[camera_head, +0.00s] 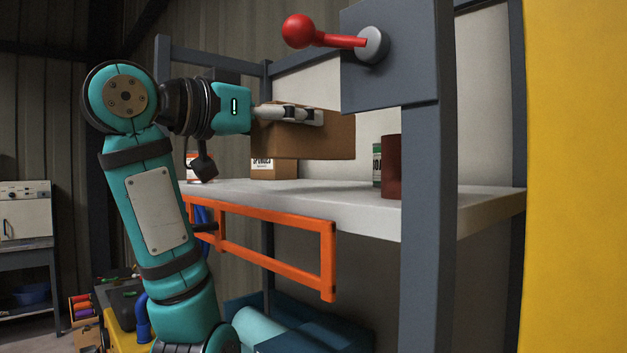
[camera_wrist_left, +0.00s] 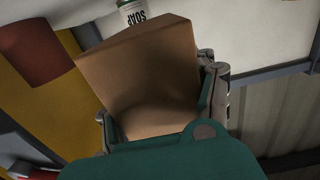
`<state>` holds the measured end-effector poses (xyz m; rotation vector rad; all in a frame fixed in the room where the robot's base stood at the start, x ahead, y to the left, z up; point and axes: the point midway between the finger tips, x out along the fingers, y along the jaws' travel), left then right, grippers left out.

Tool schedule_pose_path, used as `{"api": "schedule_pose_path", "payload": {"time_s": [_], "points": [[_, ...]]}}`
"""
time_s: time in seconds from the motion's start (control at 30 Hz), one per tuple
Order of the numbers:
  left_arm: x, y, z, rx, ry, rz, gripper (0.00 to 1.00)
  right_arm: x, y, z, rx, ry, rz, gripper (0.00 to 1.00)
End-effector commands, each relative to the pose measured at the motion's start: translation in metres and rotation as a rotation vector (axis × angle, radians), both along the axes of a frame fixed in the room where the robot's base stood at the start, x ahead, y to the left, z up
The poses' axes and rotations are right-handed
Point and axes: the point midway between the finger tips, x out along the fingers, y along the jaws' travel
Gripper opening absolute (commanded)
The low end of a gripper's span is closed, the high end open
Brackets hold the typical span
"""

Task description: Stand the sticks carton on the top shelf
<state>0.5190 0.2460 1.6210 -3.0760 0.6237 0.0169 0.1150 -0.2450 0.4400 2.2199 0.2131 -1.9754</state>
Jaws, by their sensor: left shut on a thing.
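My left gripper (camera_head: 290,114) is shut on a plain brown carton (camera_head: 318,138). It holds the carton on its side, a little above the white top shelf (camera_head: 300,192). In the left wrist view the carton (camera_wrist_left: 140,75) fills the middle, between the two fingers of the left gripper (camera_wrist_left: 160,105). No label shows on its visible faces, so I cannot read whether it is the sticks carton. My right gripper is not in view.
On the shelf stand a small labelled carton (camera_head: 274,168), a dark red cylinder (camera_head: 391,167) and a green-and-white soap container (camera_head: 377,165). A grey post (camera_head: 428,200) with a red-knobbed lever (camera_head: 299,31) is at the right. An orange frame (camera_head: 270,258) hangs at the shelf's front.

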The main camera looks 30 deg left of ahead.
Motion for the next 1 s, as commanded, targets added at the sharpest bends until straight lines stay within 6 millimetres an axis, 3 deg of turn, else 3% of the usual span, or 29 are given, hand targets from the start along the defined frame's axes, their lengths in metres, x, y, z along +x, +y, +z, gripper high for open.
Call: {"api": "schedule_pose_path", "payload": {"time_s": [0.4, 0.53, 0.67, 0.8, 1.0], "points": [[0.069, 0.077, -0.004, -0.006, 0.005, 0.001, 0.15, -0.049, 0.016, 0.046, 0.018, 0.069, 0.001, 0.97], [0.089, 0.099, -0.008, -0.005, 0.003, 0.001, 0.15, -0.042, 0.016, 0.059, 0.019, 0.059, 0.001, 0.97], [0.100, 0.112, -0.011, -0.003, -0.001, 0.002, 0.15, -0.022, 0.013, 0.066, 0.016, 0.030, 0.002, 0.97], [0.105, 0.116, -0.017, 0.000, -0.001, 0.001, 0.15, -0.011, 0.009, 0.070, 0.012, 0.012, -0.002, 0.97], [0.104, 0.115, -0.043, -0.002, 0.000, 0.000, 0.15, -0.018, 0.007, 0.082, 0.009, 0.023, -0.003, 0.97]]}}
